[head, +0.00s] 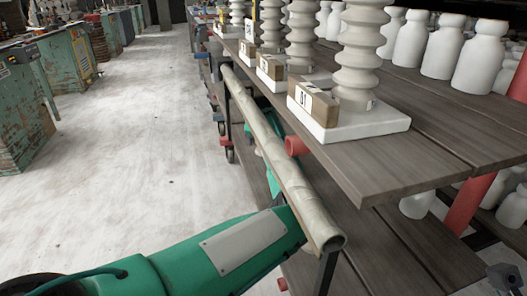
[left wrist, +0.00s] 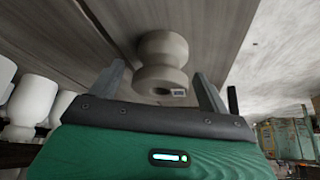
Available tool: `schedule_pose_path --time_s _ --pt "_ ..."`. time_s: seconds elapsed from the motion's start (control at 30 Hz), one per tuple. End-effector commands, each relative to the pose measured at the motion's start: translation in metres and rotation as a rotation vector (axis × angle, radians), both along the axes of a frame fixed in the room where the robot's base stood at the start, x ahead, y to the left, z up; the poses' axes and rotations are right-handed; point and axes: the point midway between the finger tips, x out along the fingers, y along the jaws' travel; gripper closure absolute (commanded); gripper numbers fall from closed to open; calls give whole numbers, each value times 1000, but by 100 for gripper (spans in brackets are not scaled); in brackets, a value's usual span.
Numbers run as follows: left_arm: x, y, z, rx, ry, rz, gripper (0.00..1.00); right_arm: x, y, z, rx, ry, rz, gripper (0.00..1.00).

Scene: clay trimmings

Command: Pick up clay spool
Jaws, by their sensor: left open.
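The clay spool (left wrist: 162,55) is a grey-beige piece with a narrow waist and a small printed label on its near end, in the left wrist view. It is by a wooden board. My left gripper (left wrist: 158,76) is open, with one finger on each side of the spool's near end. I cannot tell whether either finger touches it. In the head view my green left arm reaches in from the lower left, and its gripper is hidden behind the rail and the shelf. My right gripper is not clearly seen.
A pipe rail (head: 285,165) runs along the wooden shelf (head: 400,170), close to my left arm. Ribbed insulators (head: 362,55) with tags stand on top, with white bottle-shaped pieces (head: 480,55) behind. Green cabinets (head: 20,120) stand left; the floor between is clear.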

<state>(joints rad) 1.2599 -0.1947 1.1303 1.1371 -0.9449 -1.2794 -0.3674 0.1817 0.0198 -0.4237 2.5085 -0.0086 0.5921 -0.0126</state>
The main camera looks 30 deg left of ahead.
Motion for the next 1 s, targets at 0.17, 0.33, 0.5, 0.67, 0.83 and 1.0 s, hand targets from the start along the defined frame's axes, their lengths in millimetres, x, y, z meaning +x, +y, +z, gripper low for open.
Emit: schedule_pose_path --time_s 0.17,0.33,0.5,0.67,0.83,1.0 --pt "7 4 -13 1 -2 0 21 -3 5 1 -5 -18 14 64" --pt "7 4 -13 1 -2 0 21 -3 5 3 -6 -18 16 64" --pt "7 4 -13 1 -2 0 34 -3 5 3 -6 -18 15 64" --pt "7 4 -13 1 -2 0 66 -3 5 3 -6 -18 15 64" --pt "7 4 -13 2 -2 0 76 -3 5 3 -6 -18 15 64" --pt "7 4 -12 2 -2 0 76 -3 5 4 -6 -19 15 64"
